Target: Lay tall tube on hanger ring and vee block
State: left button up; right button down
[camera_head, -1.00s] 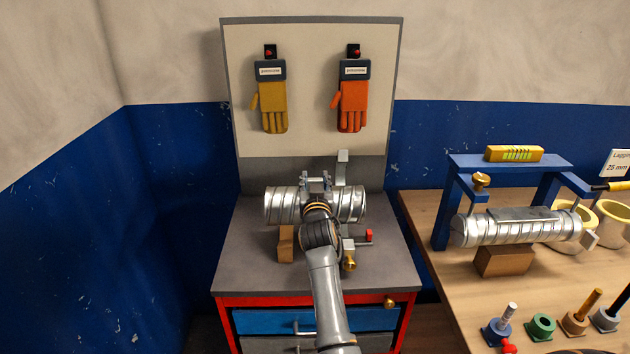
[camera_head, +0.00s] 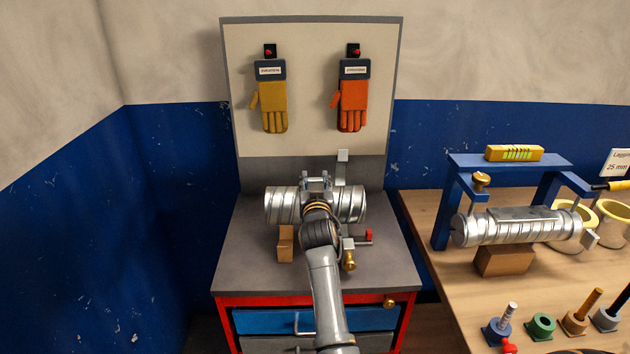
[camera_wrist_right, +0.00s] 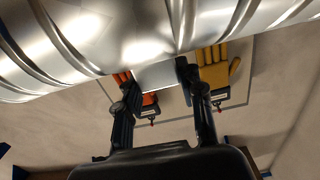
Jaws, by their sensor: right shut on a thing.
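A silver spiral tube (camera_head: 350,204) lies level, left to right, above the grey top of the cabinet. My right gripper (camera_head: 317,182) is shut on its middle, and my wrist hides part of it. The tube (camera_wrist_right: 120,40) also fills the top of the right wrist view, across the fingers. A wooden block (camera_head: 286,244), maybe the vee block, is below the tube's left part. A grey bracket with a red handle (camera_head: 367,235) and brass knob (camera_head: 349,262) stands right of my wrist. I cannot tell which part is the hanger ring. My left gripper is out of view.
The grey cabinet top (camera_head: 245,265) has bare room at the front left. A backboard (camera_head: 315,120) with two hanging gloves rises behind. On the wooden table to the right, another spiral duct (camera_head: 515,228) rests on a wooden block (camera_head: 503,262) under a blue frame (camera_head: 440,215).

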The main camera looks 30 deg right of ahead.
jog(key=shift+f+b, duration=2.5)
jog(key=shift+f, duration=0.4)
jog(key=c, duration=0.8)
grip_release()
jog(key=shift+o, duration=0.2)
jog(key=shift+f, duration=0.1)
notch_tip(320, 180, up, 10)
jog(key=shift+r, duration=0.15)
